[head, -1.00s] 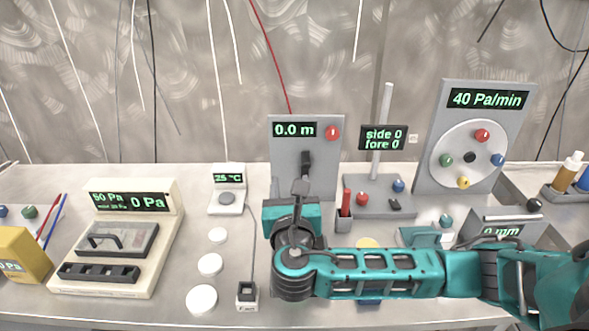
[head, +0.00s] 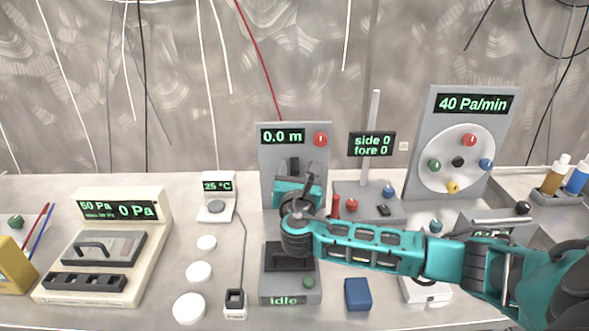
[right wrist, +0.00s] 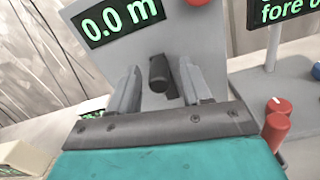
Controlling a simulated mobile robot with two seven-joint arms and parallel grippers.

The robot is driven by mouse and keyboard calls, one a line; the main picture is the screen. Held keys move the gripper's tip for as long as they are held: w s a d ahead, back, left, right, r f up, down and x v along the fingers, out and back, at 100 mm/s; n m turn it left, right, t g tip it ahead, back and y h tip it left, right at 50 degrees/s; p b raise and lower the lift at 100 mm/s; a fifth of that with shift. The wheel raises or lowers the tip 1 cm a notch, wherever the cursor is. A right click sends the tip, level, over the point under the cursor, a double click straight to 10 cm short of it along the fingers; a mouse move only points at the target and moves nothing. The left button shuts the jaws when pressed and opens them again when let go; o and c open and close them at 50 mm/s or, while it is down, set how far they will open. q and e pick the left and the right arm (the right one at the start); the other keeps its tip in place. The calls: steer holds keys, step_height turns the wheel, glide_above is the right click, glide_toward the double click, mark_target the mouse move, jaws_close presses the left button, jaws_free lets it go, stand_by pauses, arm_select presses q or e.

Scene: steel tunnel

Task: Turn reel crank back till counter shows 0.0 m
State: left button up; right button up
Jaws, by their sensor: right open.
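The reel panel (head: 264,160) is a grey upright plate with a green counter (head: 283,136) reading 0.0 m and a red knob (head: 320,139) beside it. In the right wrist view the counter (right wrist: 118,20) also reads 0.0 m. The dark crank handle (right wrist: 158,74) points out from the panel between my right gripper's fingers. My right gripper (right wrist: 158,88) is open, with one finger on each side of the handle and gaps showing. In the head view my right gripper (head: 302,178) hides the lower part of the panel. My left gripper is not in view.
A grey device (head: 290,284) reading Idle and a blue block (head: 358,294) lie in front. A stand with a side/fore display (head: 372,144) and a red cylinder (right wrist: 276,125) are close on the right. A 40 Pa/min dial panel (head: 420,150) stands farther right.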

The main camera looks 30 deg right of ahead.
steer(key=shift+x, duration=0.85)
steer(key=shift+c, duration=0.2)
steer(key=shift+s, duration=0.1)
jaws_close()
